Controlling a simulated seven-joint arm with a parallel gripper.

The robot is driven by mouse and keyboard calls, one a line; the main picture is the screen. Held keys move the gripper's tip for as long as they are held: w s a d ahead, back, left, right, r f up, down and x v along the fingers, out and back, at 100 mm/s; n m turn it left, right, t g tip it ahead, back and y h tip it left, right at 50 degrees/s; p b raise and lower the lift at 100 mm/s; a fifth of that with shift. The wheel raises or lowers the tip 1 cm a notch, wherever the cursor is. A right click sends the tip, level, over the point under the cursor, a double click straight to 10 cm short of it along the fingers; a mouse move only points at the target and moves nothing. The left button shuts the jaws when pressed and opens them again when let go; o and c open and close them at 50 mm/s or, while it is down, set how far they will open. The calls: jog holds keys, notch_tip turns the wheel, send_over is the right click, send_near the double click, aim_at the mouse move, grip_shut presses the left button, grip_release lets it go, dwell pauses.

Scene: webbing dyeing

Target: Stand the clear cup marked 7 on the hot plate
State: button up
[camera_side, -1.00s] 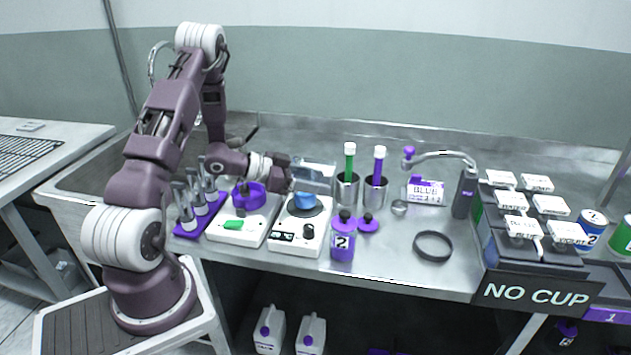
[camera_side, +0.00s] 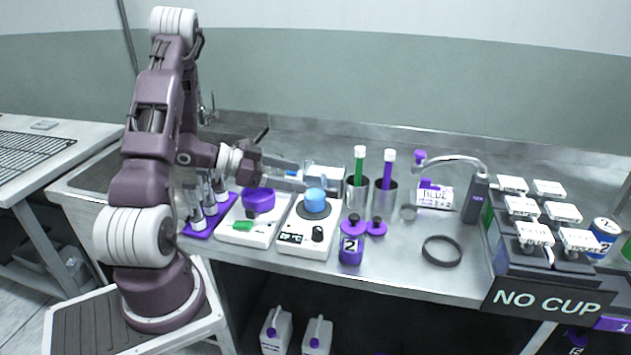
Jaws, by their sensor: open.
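A small cup with blue contents (camera_side: 315,201) stands upright on the dark round top of the right-hand white device, which looks like the hot plate (camera_side: 292,240). No 7 can be read on it at this size. My gripper (camera_side: 300,177) is open and empty, just above and to the left of the blue cup, with its fingers pointing right. The fingers look apart from the cup, though the exact gap is hard to tell. No other cup with a 7 is readable.
A white device with a purple bowl (camera_side: 258,201) stands left of the hot plate. A purple rack (camera_side: 208,222) is farther left. A purple bottle marked 2 (camera_side: 350,249) stands in front right. Steel cups (camera_side: 384,198) hold green and purple tubes. A black ring (camera_side: 441,251) lies on open bench.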

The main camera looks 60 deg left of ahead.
jog(key=w+a+r+g+y, duration=0.1)
jog(key=w+a+r+y, duration=0.1)
jog(key=w+r+y, duration=0.4)
jog(key=s+d+r+n+g+y, duration=0.1)
jog(key=s+d+r+y, duration=0.15)
jog(key=r, duration=0.25)
jog(key=s+d+r+n+g+y, duration=0.1)
jog(key=s+d+r+n, duration=0.1)
jog(key=d+r, duration=0.25)
jog(key=s+d+g+h, duration=0.4)
jog(key=s+d+h, duration=0.1)
jog(key=s+d, duration=1.3)
jog(key=shift+s+d+f+n, duration=0.15)
jog(key=shift+s+d+n, duration=0.2)
jog(key=shift+s, duration=0.2)
